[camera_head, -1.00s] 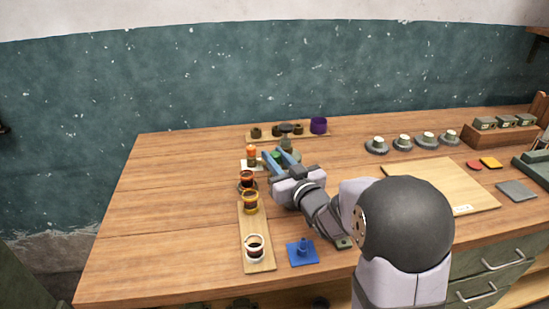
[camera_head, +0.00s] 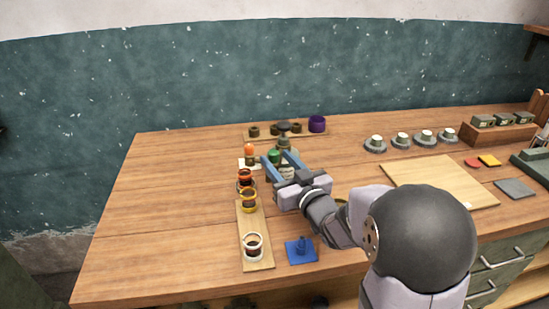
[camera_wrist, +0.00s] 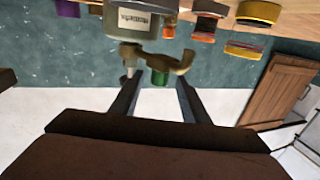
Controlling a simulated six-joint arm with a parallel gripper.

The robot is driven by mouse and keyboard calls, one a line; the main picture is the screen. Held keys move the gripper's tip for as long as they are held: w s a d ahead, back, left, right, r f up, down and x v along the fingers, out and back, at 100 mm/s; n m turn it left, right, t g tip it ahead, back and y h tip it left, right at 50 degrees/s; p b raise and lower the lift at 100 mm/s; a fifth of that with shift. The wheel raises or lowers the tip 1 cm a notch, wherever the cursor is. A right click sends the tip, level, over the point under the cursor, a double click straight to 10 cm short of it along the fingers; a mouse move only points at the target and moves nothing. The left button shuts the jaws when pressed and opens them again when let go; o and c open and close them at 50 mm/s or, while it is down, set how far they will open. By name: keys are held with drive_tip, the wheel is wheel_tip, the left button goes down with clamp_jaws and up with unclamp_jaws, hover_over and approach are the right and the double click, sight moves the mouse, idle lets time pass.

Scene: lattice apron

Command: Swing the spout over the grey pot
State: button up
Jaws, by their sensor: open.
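A dispenser with a grey, labelled body (camera_wrist: 135,20) and a brass-coloured spout with a green part (camera_wrist: 159,76) shows in the wrist view. The green part (camera_head: 273,156) also shows in the head view, beside my fingers. My gripper (camera_head: 276,157) is open. In the wrist view its two fingers (camera_wrist: 157,95) stand on either side of the green part, with a gap to each; I cannot tell whether they touch the spout. I cannot single out the grey pot with certainty; my gripper and the dispenser hide part of that area.
A board with a yellow pot (camera_head: 248,202) and a white pot (camera_head: 253,243) lies left of my arm. A red-and-black pot (camera_head: 245,178) stands behind them. A blue plate (camera_head: 301,251) lies in front. A purple pot (camera_head: 317,123) stands at the back. The left tabletop is clear.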

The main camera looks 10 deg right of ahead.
sight(276, 157)
drive_tip(key=shift+v, duration=2.1)
drive_tip(key=shift+w+a+r, duration=0.1)
drive_tip(key=shift+r, duration=0.05)
drive_tip(key=c, duration=1)
drive_tip(key=w+a+r+t+h, duration=0.1)
drive_tip(key=r, duration=0.1)
drive_tip(key=w+a+r+n+p, duration=0.1)
drive_tip(key=w, duration=0.1)
drive_tip(key=w+a+r+n+t+h, duration=0.1)
drive_tip(key=r, duration=0.1)
drive_tip(key=shift+w+a+r+t+h+p, duration=0.15)
drive_tip(key=shift+w+r+t+h+p, duration=0.15)
drive_tip(key=shift+w, duration=0.1)
clamp_jaws()
drive_tip(key=w+a+r+n+t+h+p, duration=0.1)
drive_tip(key=w+a+r+h+p, duration=0.1)
drive_tip(key=a+h, duration=0.15)
drive_tip(key=s+a+f+n+g+h+p, duration=0.3)
drive_tip(key=s+a+f+n+g+h, duration=0.1)
drive_tip(key=s+a+f+g+h, duration=0.2)
drive_tip(key=s+a+f+h, duration=0.1)
drive_tip(key=s+a+h, duration=0.1)
drive_tip(key=h, duration=0.1)
drive_tip(key=shift+a+f+n, duration=0.35)
drive_tip(key=shift+a+n, duration=0.05)
